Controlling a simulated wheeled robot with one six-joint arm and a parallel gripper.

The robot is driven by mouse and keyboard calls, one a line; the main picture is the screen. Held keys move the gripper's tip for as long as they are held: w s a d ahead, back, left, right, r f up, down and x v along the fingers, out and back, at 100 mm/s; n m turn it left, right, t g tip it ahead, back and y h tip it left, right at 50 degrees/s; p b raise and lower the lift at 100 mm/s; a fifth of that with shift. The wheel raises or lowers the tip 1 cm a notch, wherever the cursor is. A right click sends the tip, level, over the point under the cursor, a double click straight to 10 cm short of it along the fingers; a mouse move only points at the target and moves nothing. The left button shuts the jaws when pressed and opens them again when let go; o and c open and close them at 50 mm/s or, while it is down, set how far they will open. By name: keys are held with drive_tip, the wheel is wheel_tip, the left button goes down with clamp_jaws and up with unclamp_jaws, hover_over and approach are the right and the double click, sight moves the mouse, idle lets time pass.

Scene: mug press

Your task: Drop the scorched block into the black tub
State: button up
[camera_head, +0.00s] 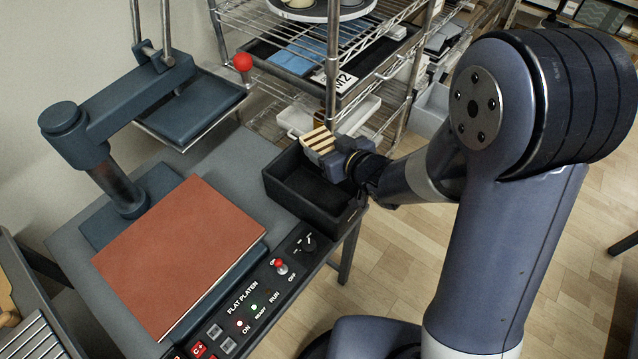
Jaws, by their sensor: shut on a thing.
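The scorched block (318,140) is pale wood with dark stripes. My gripper (332,151) is shut on it and holds it over the far right part of the black tub (298,208). The tub is an open box at the right end of the press table, and the part of its inside that shows looks empty. My gripper and wrist hide part of the tub's right side. The exact height of the block above the rim is hard to tell from this view.
The press table holds a rust-coloured pad (182,255) and a control panel (262,297). The upper platen (188,108), with a red-knobbed handle (242,62), is swung back. A wire shelf (300,80) stands close behind the tub. Floor is open at right.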

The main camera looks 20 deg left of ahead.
wheel_tip(320, 180, down, 5)
drive_tip(key=b, duration=0.3)
drive_tip(key=shift+f, duration=0.1)
drive_tip(key=o, duration=1.1)
drive_tip(key=v, duration=1)
drive_tip(key=shift+s+d+r, duration=0.2)
drive_tip(key=shift+d+r, duration=0.05)
